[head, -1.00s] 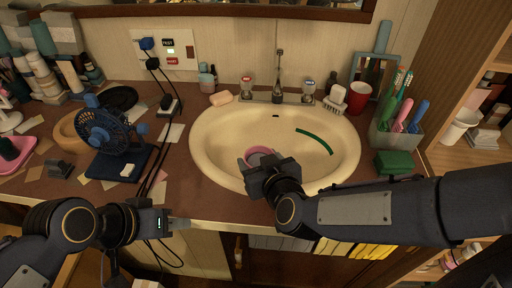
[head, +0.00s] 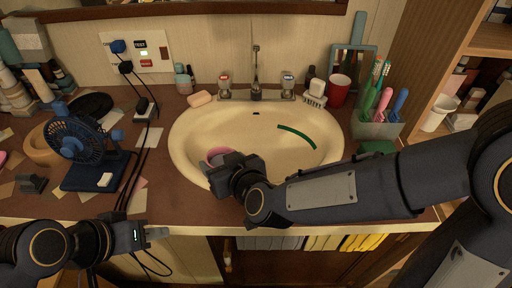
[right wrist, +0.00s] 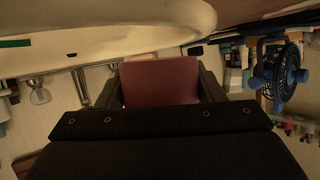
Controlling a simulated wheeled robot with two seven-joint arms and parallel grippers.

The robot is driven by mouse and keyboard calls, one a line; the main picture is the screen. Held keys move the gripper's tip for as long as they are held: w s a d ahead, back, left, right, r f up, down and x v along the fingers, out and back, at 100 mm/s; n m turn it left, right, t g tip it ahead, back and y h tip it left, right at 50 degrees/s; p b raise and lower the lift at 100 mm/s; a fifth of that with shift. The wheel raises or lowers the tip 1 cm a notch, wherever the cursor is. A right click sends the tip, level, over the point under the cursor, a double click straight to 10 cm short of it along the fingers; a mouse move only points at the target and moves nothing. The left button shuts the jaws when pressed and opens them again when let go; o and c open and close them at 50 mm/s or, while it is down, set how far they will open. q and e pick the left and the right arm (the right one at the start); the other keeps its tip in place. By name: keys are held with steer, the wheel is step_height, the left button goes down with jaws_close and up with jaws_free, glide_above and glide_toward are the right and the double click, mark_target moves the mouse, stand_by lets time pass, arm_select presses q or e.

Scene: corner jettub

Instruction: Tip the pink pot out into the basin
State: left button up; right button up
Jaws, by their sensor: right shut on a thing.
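The pink pot (head: 217,156) is over the left part of the cream basin (head: 180,142), mostly hidden behind my right gripper (head: 222,168). My right gripper is shut on the pot; in the right wrist view the pot (right wrist: 160,82) fills the space between the fingers. The wrist view is upside down, with the basin along its top. I cannot tell how far the pot is tilted, and its inside is barely visible. My left gripper (head: 157,232) hangs in front of the counter's front edge, away from the basin; its finger gap is unclear.
A curved green strip (head: 297,136) lies in the basin. The tap (head: 256,85) stands behind it. Soap (head: 200,99), a red cup (head: 340,90) and a brush holder (head: 378,127) stand around the rim. A blue fan (head: 80,142) and cables are at left.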

steer(key=shift+w+d+r+m+b, duration=0.1)
steer(key=shift+w+d+m+b, duration=0.2)
steer(key=shift+w+d+b, duration=0.1)
steer(key=shift+w+f+g+y+b, duration=0.15)
steer(key=shift+f+g+y+b, duration=0.15)
steer(key=shift+f+g+b, duration=0.15)
steer(key=shift+w+d+f+m+b, duration=0.1)
steer(key=shift+w+d+m+b, duration=0.25)
steer(key=shift+b, duration=0.45)
steer(key=shift+m+g, duration=0.25)
steer(key=shift+w+d+f+m+g+y+b, duration=0.15)
steer(key=shift+w+d+m+g+y+b, duration=0.2)
steer(key=shift+b, duration=0.65)
steer(key=shift+w+d+f+b, duration=0.15)
steer(key=shift+w+b, duration=0.05)
steer(key=shift+b, duration=0.35)
steer(key=shift+w+d+m+g+y, duration=0.25)
steer(key=shift+w+m, duration=0.05)
steer(key=shift+m, duration=0.05)
steer(key=shift+w+d+r+m+b, duration=0.25)
steer(key=shift+w+r+m+b, duration=0.05)
steer(key=shift+b, duration=0.1)
steer(key=shift+w+d+r+m+g+y, duration=0.25)
steer(key=shift+m+g+y, duration=0.25)
steer(key=shift+g, duration=0.1)
